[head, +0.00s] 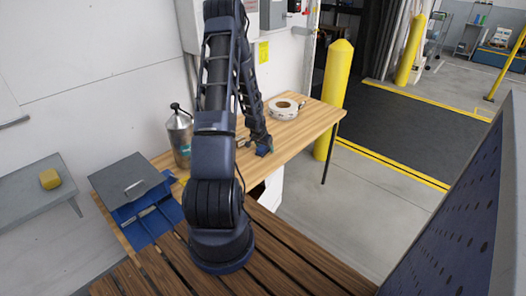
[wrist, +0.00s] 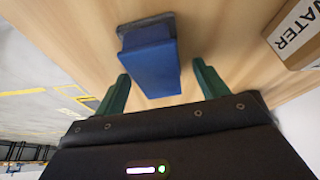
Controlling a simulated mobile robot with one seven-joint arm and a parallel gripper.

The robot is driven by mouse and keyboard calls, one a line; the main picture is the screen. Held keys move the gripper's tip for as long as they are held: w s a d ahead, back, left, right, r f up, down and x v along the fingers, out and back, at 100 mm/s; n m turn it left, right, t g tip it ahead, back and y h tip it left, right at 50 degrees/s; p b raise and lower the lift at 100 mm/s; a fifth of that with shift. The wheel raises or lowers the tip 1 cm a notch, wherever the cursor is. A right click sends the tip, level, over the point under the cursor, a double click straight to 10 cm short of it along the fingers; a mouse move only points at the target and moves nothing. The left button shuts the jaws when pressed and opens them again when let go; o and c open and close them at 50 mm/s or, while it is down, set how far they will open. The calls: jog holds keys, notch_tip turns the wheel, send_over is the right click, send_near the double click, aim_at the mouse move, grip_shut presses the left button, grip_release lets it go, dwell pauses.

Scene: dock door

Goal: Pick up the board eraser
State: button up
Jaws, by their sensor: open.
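The board eraser (wrist: 150,62) is a blue block with a dark grey layer along its far edge. It lies on the light wooden table top (wrist: 75,35). My gripper (wrist: 161,73) is open, with one green finger to the left of the eraser and one to the right. Both fingers look apart from it, and the near end of the eraser reaches between them. In the head view a small blue patch, likely the eraser (head: 264,151), shows at the end of my arm, mostly hidden by it.
A box marked WATER (wrist: 297,35) stands right of the eraser. In the head view, a metal can (head: 180,138) and a blue bin with a grey lid (head: 130,182) stand left of my arm.

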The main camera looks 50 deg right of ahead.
jog(key=c, duration=1.1)
jog(key=shift+r, duration=0.1)
